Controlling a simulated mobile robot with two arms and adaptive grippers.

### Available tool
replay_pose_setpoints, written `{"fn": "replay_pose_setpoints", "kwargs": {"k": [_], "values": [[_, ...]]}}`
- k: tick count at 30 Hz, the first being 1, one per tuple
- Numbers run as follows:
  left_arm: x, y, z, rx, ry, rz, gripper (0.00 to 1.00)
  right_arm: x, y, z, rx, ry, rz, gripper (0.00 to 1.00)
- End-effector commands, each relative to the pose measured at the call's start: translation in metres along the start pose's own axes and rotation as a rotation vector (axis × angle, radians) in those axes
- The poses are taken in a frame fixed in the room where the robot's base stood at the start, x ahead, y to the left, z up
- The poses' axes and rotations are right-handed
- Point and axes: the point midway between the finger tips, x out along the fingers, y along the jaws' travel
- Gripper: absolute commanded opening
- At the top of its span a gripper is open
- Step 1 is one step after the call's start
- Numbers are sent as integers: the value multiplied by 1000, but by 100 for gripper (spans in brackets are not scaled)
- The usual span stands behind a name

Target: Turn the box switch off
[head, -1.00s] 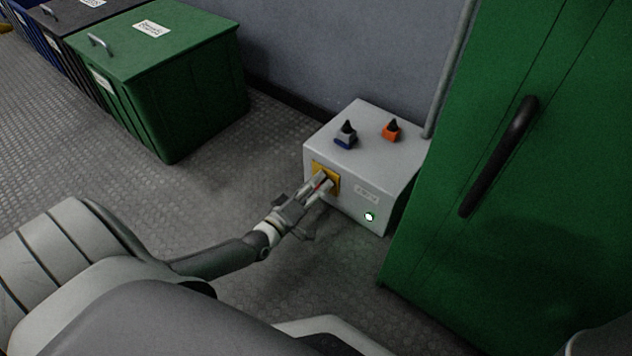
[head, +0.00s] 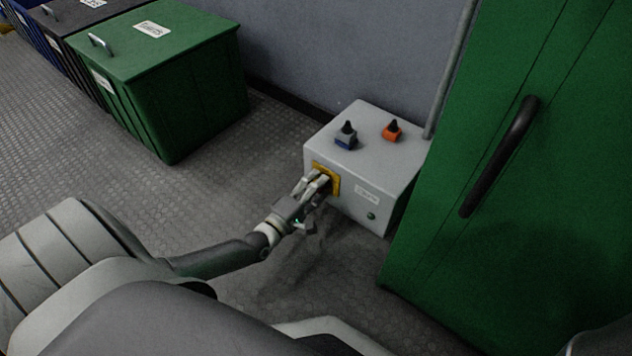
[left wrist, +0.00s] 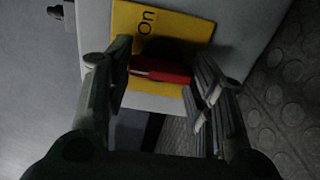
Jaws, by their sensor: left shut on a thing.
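The grey switch box (head: 340,207) stands on the floor against the wall. Its front has a yellow plate (head: 335,184), which also shows in the left wrist view (left wrist: 185,27) with the word "On" on it. A red switch handle (left wrist: 160,70) sits on this plate, between my fingers. My left gripper (head: 325,178) is at the plate and shut on the handle, which the fingers hide in the head view. A small round lamp (head: 371,215) on the box front looks dark. My right gripper is not in view.
Two knobs, one on a blue base (head: 346,137) and one on an orange base (head: 391,131), stand on the box top. A green cabinet (head: 445,250) is close on the right. A green bin (head: 205,95) stands back left, with open floor between.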

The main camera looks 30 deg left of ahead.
Motion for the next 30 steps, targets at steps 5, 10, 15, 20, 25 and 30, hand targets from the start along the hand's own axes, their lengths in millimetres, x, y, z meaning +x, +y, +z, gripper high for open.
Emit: {"fn": "replay_pose_setpoints", "kwargs": {"k": [5,10,15,20,25,30], "values": [[-1,-1,0,-9,0,-2,26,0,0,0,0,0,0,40],[-1,-1,0,-9,0,-2,26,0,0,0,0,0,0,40],[-1,-1,0,-8,0,-2,68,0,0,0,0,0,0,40],[0,-1,0,-7,0,-1,71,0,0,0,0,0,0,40],[0,0,0,-6,0,-1,71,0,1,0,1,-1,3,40],[-11,-1,0,-5,0,-3,71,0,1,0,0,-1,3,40]]}}
